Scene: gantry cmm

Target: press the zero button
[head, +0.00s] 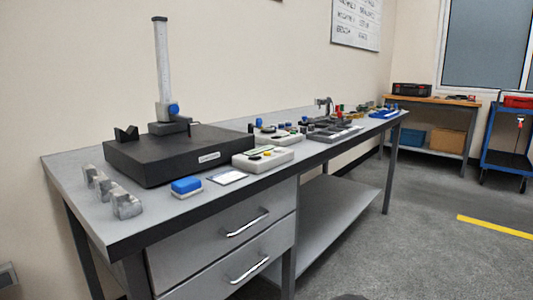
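A white control box (265,159) with small coloured buttons stands near the front edge of the long grey bench, right of the black plate. A second pale box (277,136) with coloured buttons stands just behind it. The button markings are too small to read, so I cannot tell which one is the zero button. My gripper is not in view.
The bench (75,165) also holds a black plate (180,152) with an upright height gauge (162,60), metal blocks (127,204), a blue-topped block (187,186) and a white card (227,177). Two drawers (230,228) sit below.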

